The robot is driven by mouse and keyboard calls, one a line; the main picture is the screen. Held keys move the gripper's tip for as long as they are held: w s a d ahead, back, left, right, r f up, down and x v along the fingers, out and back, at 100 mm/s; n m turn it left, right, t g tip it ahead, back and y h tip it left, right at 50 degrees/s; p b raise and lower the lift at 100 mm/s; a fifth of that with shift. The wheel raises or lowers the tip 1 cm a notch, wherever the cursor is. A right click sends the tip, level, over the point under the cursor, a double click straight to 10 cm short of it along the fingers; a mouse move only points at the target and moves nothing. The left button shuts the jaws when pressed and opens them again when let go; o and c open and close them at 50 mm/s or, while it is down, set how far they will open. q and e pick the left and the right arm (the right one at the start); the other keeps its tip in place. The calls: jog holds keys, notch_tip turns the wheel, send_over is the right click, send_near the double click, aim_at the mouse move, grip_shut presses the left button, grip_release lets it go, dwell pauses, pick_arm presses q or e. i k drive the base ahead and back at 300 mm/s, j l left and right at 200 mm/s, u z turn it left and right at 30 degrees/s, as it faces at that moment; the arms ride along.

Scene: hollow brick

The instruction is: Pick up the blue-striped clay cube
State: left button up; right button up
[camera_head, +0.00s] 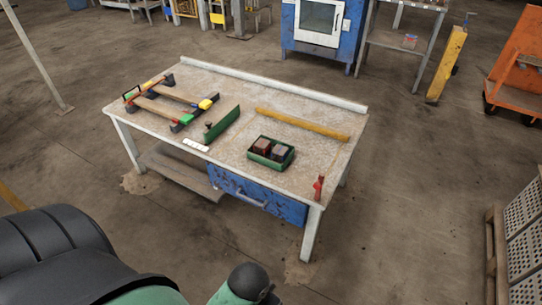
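A small green tray (289,164) sits on the right half of the worktable, near its front edge. Two small cubes stand side by side in it: a reddish-brown cube (262,146) on the left and a darker cube (279,152) on the right. They are too small here for me to tell a blue stripe on either. Neither of my grippers is in view; only parts of my own body show along the bottom left.
The worktable (225,85) also bears a wooden frame with coloured clamps (170,103), an upright green plate (222,124), a long yellow bar (302,124) and a red object (318,188) at the front right corner. Open floor surrounds the table.

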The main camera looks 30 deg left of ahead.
aim_at(279, 154)
jog(key=i+j, duration=0.15)
jog(key=j, duration=0.2)
jog(key=i+j, duration=0.15)
jog(key=j, duration=0.2)
jog(key=i+j, duration=0.15)
jog(key=j, duration=0.15)
jog(key=i+j, duration=0.2)
jog(key=j, duration=0.15)
jog(key=i+j, duration=0.15)
jog(key=j, duration=0.2)
